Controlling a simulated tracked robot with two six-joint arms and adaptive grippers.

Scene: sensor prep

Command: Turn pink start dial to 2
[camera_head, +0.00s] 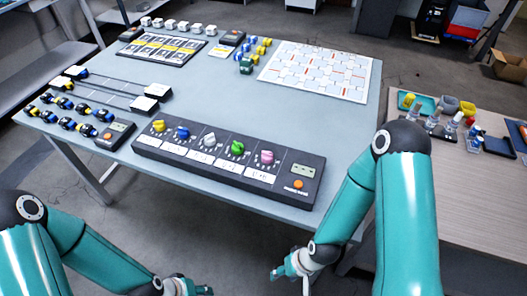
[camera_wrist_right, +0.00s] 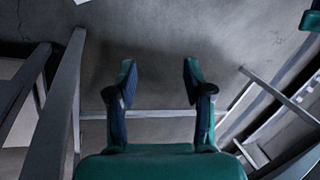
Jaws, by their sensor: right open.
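The pink dial (camera_head: 266,157) sits at the right end of a row of knobs on a dark control panel (camera_head: 228,185) along the table's front edge. White labels lie below the knobs; their marks are too small to read. My right gripper (camera_head: 280,272) is in front of and below the table edge, apart from the panel. In the right wrist view its two fingers (camera_wrist_right: 158,78) are spread, with only floor and table legs beyond. My left gripper (camera_head: 200,290) shows at the bottom edge, partly cut off, so its jaws are unclear.
Yellow, blue, white and green knobs (camera_head: 237,148) stand left of the pink one. An orange button (camera_head: 299,184) is at the panel's right end. A white grid board (camera_head: 320,72) lies at the back right. The table middle is clear. A side table (camera_head: 460,185) stands right.

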